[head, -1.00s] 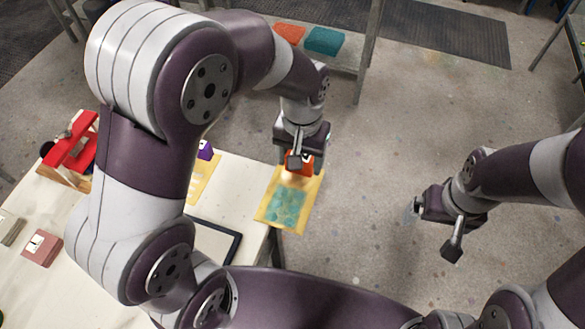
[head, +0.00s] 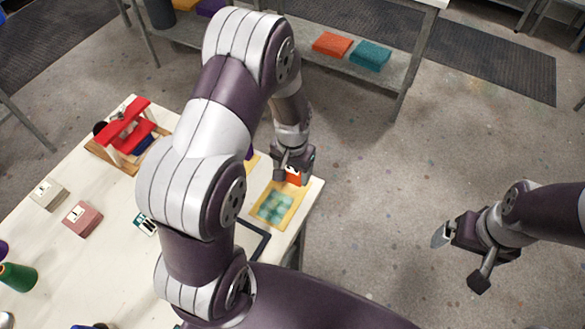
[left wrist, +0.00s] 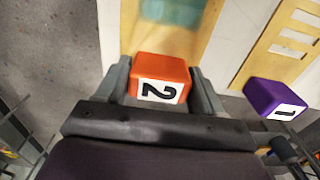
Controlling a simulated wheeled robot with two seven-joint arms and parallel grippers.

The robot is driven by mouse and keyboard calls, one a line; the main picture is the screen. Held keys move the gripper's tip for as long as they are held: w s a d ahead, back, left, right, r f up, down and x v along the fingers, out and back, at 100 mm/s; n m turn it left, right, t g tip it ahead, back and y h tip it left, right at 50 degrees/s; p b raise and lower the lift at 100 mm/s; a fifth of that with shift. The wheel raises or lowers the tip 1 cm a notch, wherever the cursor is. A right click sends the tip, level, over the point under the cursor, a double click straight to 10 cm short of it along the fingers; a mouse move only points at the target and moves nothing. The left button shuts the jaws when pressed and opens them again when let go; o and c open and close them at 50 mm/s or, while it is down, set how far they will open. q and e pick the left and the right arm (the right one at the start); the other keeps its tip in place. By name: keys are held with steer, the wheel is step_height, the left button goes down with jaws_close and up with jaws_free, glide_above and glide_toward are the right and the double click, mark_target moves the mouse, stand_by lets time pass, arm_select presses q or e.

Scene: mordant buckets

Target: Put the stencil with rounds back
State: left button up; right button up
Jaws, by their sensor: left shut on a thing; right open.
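My left gripper (head: 291,172) is shut on the orange block handle (left wrist: 160,70), marked 2, of a yellow-framed stencil (head: 296,222) with a greenish middle. The stencil is over the right end of the white table; I cannot tell whether it touches it. The shape of its openings is too blurred to read. In the left wrist view the handle sits between both fingers. A second yellow stencil (left wrist: 285,45) with slots and a purple handle (left wrist: 275,98) marked 1 lies beside it, mostly hidden by my arm in the head view. My right gripper (head: 457,262) is open and empty over the floor.
A dark-edged rectangle (head: 262,243) lies in front of the held stencil. A shelf with orange and teal cloths (head: 370,56) stands behind.

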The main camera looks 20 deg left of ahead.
arm_select(q)
steer(key=o, duration=0.6)
steer(key=shift+d+f, duration=0.1)
steer(key=shift+f, duration=0.05)
steer(key=o, duration=0.4)
steer(key=shift+o, duration=0.2)
step_height(320, 180, up, 12)
steer(key=b, duration=0.1)
steer(key=s+d+t, duration=0.1)
steer(key=s+d, duration=0.1)
steer(key=s, duration=0.8)
steer(key=shift+n, duration=0.3)
